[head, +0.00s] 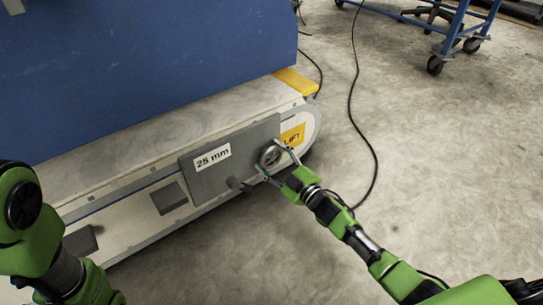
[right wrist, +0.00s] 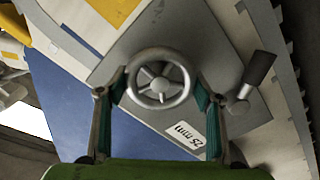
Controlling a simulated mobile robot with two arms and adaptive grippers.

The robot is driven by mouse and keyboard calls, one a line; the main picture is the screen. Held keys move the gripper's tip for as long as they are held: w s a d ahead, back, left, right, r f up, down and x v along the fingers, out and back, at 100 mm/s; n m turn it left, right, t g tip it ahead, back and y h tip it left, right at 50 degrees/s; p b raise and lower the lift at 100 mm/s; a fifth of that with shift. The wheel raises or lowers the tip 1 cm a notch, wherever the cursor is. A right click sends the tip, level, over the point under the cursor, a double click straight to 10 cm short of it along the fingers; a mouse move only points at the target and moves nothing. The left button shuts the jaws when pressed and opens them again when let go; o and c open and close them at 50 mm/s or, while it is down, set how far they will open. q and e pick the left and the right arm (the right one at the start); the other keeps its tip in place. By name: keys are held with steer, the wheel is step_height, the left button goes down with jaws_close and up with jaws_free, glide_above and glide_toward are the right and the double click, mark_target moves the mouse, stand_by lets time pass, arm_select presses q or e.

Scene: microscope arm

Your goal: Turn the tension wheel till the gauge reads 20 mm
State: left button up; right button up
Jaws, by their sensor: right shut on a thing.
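The tension wheel (head: 270,154) is a small grey spoked handwheel on a grey plate (head: 208,181) at the side of the machine. The gauge label (head: 212,157) on that plate reads 25 mm. It also shows tilted in the right wrist view (right wrist: 191,134). My right gripper (head: 269,160) is shut on the wheel. In the right wrist view its fingers lie on either side of the wheel's rim (right wrist: 160,52). Of my left arm, only links show at the left of the head view; its gripper is out of sight.
A dark-knobbed lever (right wrist: 257,70) stands out from the plate close beside one finger. A yellow LIFT label (head: 292,137) is next to the wheel. A black cable (head: 353,110) lies on the floor, and a blue wheeled cart (head: 455,30) stands at the back right.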

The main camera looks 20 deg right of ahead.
steer(key=m+p, duration=0.3)
steer(key=shift+r, duration=0.25)
steer(key=m+p, duration=0.1)
steer(key=m, duration=0.1)
steer(key=shift+m+p, duration=0.3)
steer(key=shift+m, duration=0.1)
steer(key=shift+d+f+m+p, duration=0.1)
steer(key=shift+m+p, duration=0.3)
steer(key=shift+m, duration=1.6)
steer(key=shift+f, duration=0.1)
steer(key=o, duration=1.1)
